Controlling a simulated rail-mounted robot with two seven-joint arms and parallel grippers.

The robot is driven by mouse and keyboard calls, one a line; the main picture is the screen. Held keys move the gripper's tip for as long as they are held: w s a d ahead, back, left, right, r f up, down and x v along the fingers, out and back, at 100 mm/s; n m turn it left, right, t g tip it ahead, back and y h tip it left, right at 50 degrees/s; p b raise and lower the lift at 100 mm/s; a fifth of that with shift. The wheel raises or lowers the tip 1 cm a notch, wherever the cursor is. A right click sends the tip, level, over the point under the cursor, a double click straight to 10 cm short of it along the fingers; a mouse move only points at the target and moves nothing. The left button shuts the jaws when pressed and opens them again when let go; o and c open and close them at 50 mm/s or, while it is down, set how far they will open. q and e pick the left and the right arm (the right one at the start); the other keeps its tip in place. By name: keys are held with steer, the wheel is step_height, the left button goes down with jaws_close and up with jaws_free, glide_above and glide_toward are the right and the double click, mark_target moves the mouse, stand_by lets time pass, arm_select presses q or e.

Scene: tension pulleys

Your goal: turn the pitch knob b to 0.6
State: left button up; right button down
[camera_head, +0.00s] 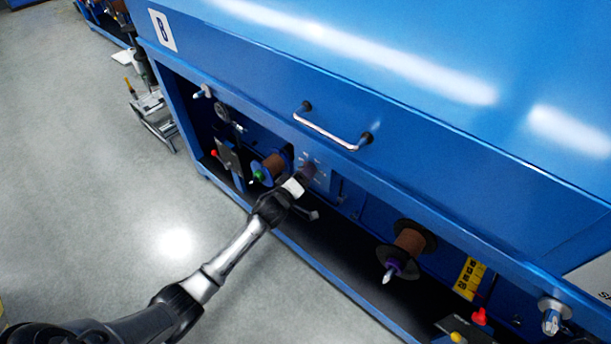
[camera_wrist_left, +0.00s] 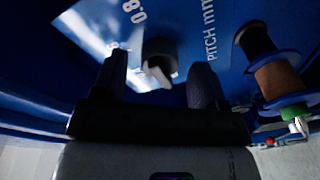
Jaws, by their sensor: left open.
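The pitch knob (camera_wrist_left: 160,52) is dark with a pale pointer bar and sits on a light panel (camera_wrist_left: 226,50) printed "PITCH mm", with "0.8" legible at the upper left. In the left wrist view, the fingers of my left gripper (camera_wrist_left: 158,84) are open, one to each side of the knob, with the pointer showing between them. I cannot tell whether they touch it. In the head view, my left gripper (camera_head: 307,172) reaches the panel under the machine's overhang and hides most of the knob. My right gripper is out of view.
A brown spool (camera_head: 272,166) with a green tip is just left of the gripper. Another brown spool (camera_head: 409,241) is to the right. A metal handle (camera_head: 335,130) is on the blue cover above. Open grey floor (camera_head: 110,210) lies in front.

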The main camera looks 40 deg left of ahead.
arm_select(q)
steer(key=shift+w, duration=0.5)
steer(key=c, duration=0.9)
